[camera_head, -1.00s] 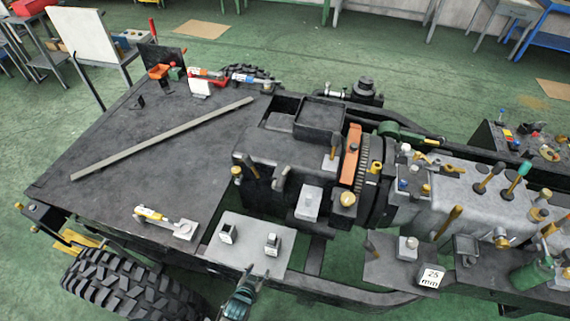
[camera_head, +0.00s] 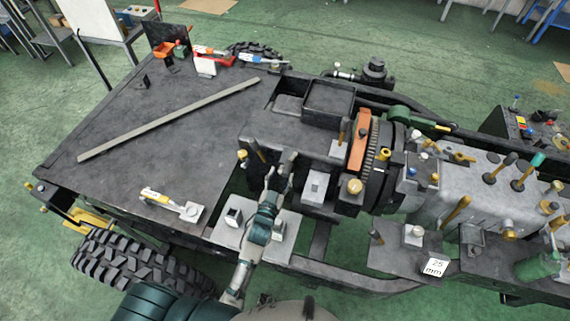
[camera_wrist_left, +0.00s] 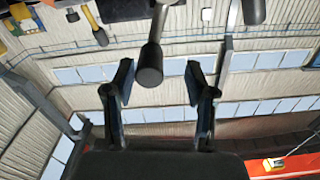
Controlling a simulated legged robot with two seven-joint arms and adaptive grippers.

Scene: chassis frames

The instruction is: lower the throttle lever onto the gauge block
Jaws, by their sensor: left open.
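My left gripper (camera_head: 283,168) reaches over the front side of the dark gearbox housing (camera_head: 290,146). In the left wrist view the left gripper (camera_wrist_left: 160,80) is open. A metal-shafted lever with a dark cylindrical end (camera_wrist_left: 149,66) shows between its fingers, with gaps on both sides; I cannot tell which lever in the head view it is. A small silver block (camera_head: 413,233), likely the gauge block, sits on a dark plate beside the white "25 mm" label (camera_head: 435,267). My right gripper is out of view.
A yellow-handled lever (camera_head: 455,210) and several knobs crowd the grey casing on the right. A long bar (camera_head: 165,122) lies on the flat dark deck (camera_head: 120,150). A light plate (camera_head: 230,228) with small switches is partly under my left arm.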

